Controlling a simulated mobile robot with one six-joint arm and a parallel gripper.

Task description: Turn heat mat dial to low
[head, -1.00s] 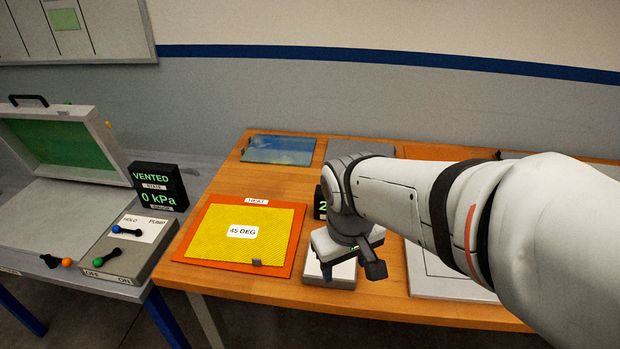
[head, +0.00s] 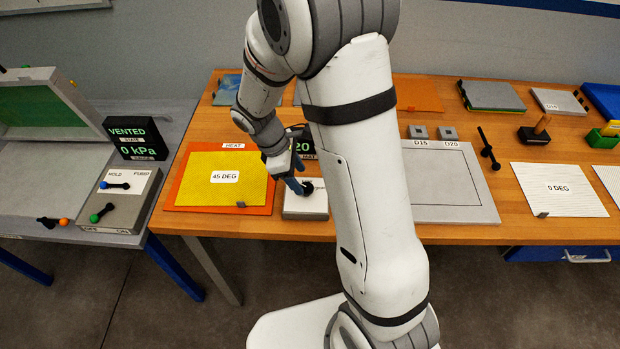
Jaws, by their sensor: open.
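The heat mat (head: 262,209) is an orange sheet labelled HEAT, with a yellow piece marked 45 DEG on it. To its right is a small white control box (head: 305,211) with a dark dial (head: 308,188) on top. My arm and gripper partly cover the box, and I cannot read the dial's setting. A black display (head: 303,146) behind it shows 20 above a MAT label, partly hidden. My gripper (head: 297,186) points down at the box, just left of the dial. It is open, and I cannot tell whether it touches the dial.
A grey vacuum chamber with a raised lid (head: 45,105) and a pump box (head: 118,212) stand at the left. A grey plate (head: 450,212) lies right of my arm. A white 0 DEG sheet (head: 560,200) and a black-handled tool (head: 488,150) lie farther right.

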